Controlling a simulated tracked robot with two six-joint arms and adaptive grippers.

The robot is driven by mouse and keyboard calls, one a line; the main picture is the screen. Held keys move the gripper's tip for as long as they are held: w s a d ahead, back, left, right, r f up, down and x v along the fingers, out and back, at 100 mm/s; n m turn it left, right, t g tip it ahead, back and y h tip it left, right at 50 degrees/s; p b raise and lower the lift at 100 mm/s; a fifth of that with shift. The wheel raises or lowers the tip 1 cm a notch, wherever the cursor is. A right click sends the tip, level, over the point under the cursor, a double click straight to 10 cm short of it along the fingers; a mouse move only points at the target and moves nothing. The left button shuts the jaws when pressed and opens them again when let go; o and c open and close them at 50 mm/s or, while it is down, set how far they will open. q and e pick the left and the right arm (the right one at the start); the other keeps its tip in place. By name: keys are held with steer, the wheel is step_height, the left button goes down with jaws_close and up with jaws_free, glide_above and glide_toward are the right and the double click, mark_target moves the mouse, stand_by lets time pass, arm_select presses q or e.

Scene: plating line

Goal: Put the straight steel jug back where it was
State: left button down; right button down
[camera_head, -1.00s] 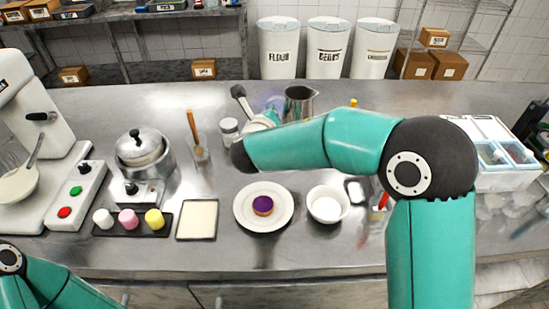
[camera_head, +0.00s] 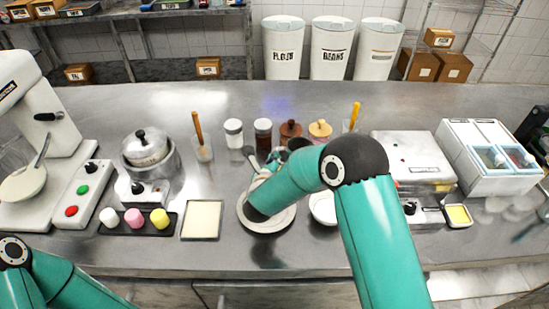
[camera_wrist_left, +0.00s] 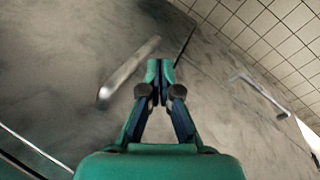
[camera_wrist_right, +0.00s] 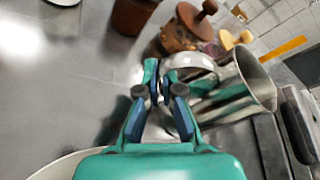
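The straight steel jug (camera_wrist_right: 240,92) shows large in the right wrist view, its open mouth facing up and right there. The exact contact is hard to see, and the forearm hides most of this gripper in the head view.
Lidded jars (camera_head: 263,132) and wooden-lidded pots (camera_head: 320,131) stand just behind the jug. A white plate (camera_head: 285,218) and bowl (camera_head: 322,208) lie under or beside my right forearm. A hinged appliance (camera_head: 410,160) stands right. The counter behind the jars is clear.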

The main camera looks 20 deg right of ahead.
steer(key=shift+f, duration=0.1)
steer(key=c, duration=1.3)
jaws_free()
steer(key=b+v, duration=0.3)
steer(key=v, duration=0.8)
steer(key=shift+s+a, duration=0.1)
steer(key=shift+s+a+r, duration=0.15)
steer(key=shift+s+r, duration=0.15)
steer(key=shift+s, duration=0.1)
